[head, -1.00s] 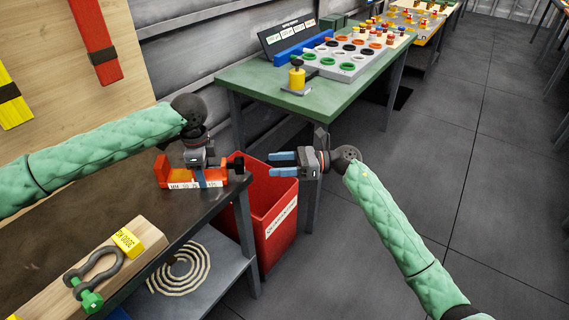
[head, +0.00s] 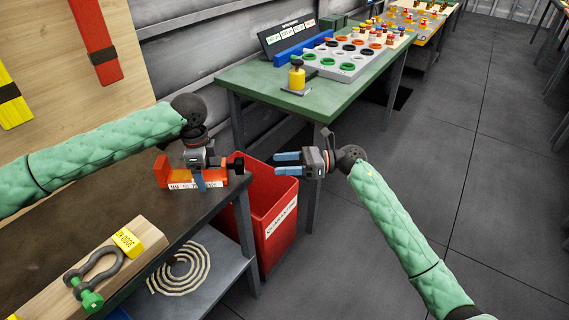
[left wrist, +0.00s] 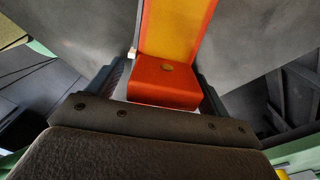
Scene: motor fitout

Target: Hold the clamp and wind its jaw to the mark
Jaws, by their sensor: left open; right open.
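The orange clamp (head: 163,172) sits on the dark bench near its far right corner. A white scale strip with black markings (head: 183,185) runs along its front side. A black screw end or knob (head: 236,163) sticks out at its right, past the bench edge. My left gripper (head: 200,180) is over the clamp, pointing down, with its fingers open around the clamp body. The left wrist view shows the clamp's orange block (left wrist: 165,82) between the fingers. My right gripper (head: 287,163) is open and empty, pointing left, to the right of the knob and apart from it.
A red bin (head: 280,225) stands on the floor below the knob. A wooden block (head: 140,250) with a shackle (head: 95,265) lies at the bench front. A green table (head: 240,80) with trays stands behind. Air around my right gripper is free.

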